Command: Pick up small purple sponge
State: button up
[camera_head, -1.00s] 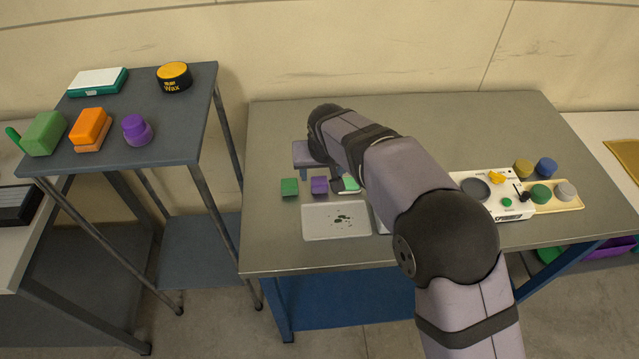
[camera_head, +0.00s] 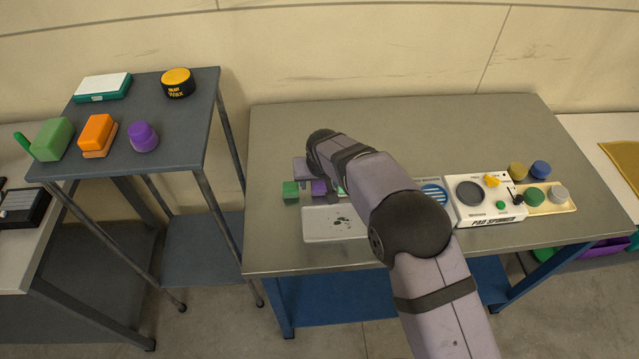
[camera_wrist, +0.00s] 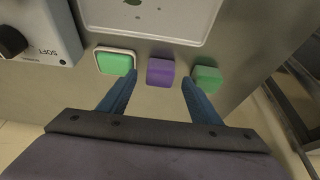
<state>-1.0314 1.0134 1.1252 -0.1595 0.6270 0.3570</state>
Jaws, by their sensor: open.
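The small purple sponge (camera_head: 319,187) lies on the grey metal table behind the white tray, partly hidden by my arm in the head view. In the wrist view the purple sponge (camera_wrist: 160,72) is a small block between a green block on a pale base and a plain green block. My gripper (camera_wrist: 159,92) is open, its two blue fingers pointing toward the gaps on either side of the purple sponge. The fingers hold nothing. In the head view the fingers are hidden by my arm.
The green block (camera_head: 290,190) and the green block on a pale base (camera_wrist: 114,62) sit close on either side. The white tray (camera_head: 322,235) with dark spots lies just in front. A white pad spinner (camera_head: 487,205) stands to the right. The table's back is clear.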

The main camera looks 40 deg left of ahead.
aim_at(320, 186)
jog(key=shift+w+a+f, duration=0.15)
jog(key=shift+f, duration=0.3)
jog(key=c, duration=1.1)
notch_tip(320, 186, up, 10)
jog(key=b, duration=0.3)
